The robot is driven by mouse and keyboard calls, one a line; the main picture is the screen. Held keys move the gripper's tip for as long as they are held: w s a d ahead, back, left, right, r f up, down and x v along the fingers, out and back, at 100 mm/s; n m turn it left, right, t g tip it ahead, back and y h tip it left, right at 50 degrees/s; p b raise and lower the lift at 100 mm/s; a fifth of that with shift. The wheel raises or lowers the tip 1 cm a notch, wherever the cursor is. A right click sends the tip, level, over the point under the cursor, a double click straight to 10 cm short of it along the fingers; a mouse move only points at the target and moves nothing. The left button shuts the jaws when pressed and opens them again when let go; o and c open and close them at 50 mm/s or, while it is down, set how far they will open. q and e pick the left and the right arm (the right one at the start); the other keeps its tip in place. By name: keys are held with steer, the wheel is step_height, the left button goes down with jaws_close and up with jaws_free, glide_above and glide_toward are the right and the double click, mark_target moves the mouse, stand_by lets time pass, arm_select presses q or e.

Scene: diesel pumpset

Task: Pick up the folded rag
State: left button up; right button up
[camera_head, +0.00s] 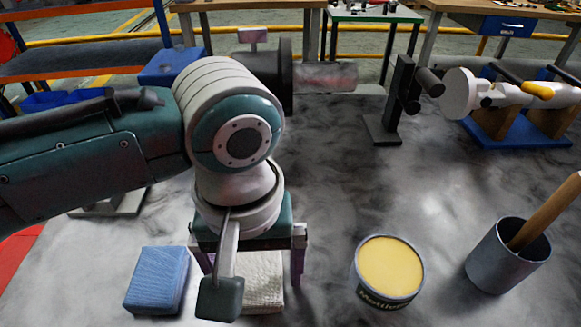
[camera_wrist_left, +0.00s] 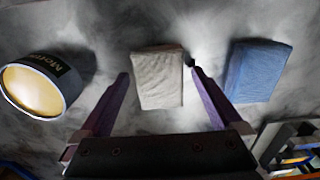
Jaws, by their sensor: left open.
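A folded off-white cloth (camera_head: 263,270) lies flat on the grey worktop, partly hidden under my left gripper in the head view. It shows whole in the left wrist view (camera_wrist_left: 158,80). A folded blue cloth (camera_head: 157,280) lies beside it, to the left in the head view and to the right in the left wrist view (camera_wrist_left: 257,70). Either could be the rag. My left gripper (camera_head: 250,272) points down over the off-white cloth. Its fingers are open, one on each side of that cloth in the left wrist view (camera_wrist_left: 159,75). Nothing is held. My right gripper is not in view.
A tin with a yellow top (camera_head: 388,268) stands right of the off-white cloth. A grey cup (camera_head: 500,262) with a wooden handle in it stands further right. A dark stand (camera_head: 390,110) and a blue-based fixture (camera_head: 515,135) are behind. The worktop's middle is clear.

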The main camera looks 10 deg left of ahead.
mark_target(257, 276)
arm_select(q)
steer(key=c, duration=1.2)
steer(key=shift+c, duration=0.2)
step_height(257, 276, up, 20)
steer(key=p, duration=0.7)
